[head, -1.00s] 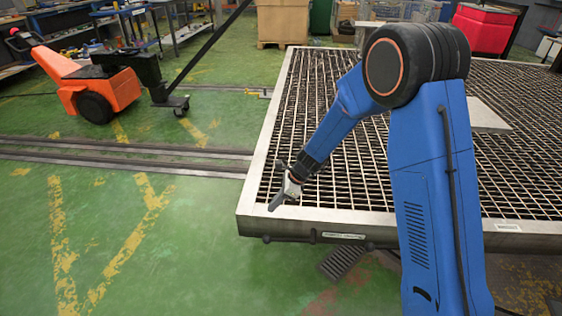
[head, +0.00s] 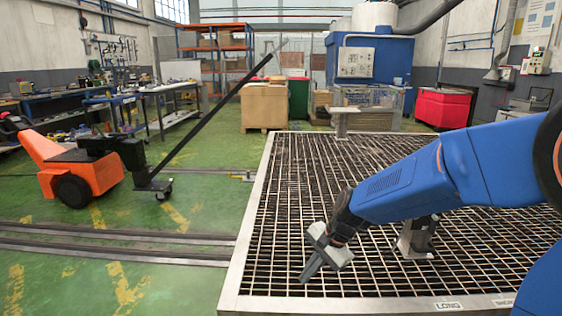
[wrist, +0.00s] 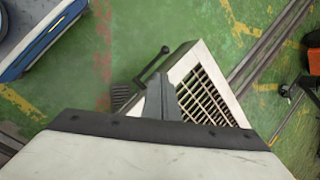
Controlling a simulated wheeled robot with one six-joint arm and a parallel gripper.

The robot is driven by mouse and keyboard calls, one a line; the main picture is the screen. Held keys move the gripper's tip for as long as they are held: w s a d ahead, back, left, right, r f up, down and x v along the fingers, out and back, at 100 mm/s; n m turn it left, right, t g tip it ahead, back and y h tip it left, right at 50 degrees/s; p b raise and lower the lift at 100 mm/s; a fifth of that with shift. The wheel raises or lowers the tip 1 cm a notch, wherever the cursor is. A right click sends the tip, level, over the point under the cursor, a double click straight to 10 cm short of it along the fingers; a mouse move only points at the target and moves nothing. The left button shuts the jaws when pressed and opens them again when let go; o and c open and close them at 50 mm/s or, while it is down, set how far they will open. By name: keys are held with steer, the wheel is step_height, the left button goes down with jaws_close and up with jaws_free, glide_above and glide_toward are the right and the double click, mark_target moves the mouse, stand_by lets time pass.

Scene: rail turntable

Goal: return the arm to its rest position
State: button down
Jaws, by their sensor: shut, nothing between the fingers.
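My blue arm (head: 440,180) comes in from the right edge of the head view and reaches left over the grated turntable deck (head: 290,180). My gripper (head: 306,277) hangs at its end, pointing down and left, above the near left part of the grating. Its fingers are together with nothing between them. The fingers also show in the wrist view (wrist: 156,98), in front of a corner of the grated deck (wrist: 205,92). I cannot tell the exact height of the fingertips above the grating.
A grey bracket (head: 415,240) stands on the grating under my arm. A post with a flat top (head: 343,120) stands farther back. An orange pallet truck (head: 80,170) is at left beyond rails (head: 120,250). Green floor is open at front left.

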steer(key=s+d+r+n+t+h, duration=0.2)
steer(key=s+d+r+n, duration=0.2)
steer(key=s+d, duration=0.6)
steer(key=s+d+r+n+t+h, duration=0.2)
steer(key=s+d+r+n, duration=0.3)
steer(key=s+d, duration=0.6)
steer(key=s+n+h, duration=0.1)
steer(key=s, duration=0.2)
steer(key=shift+d+r, duration=0.2)
steer(key=shift+d, duration=0.05)
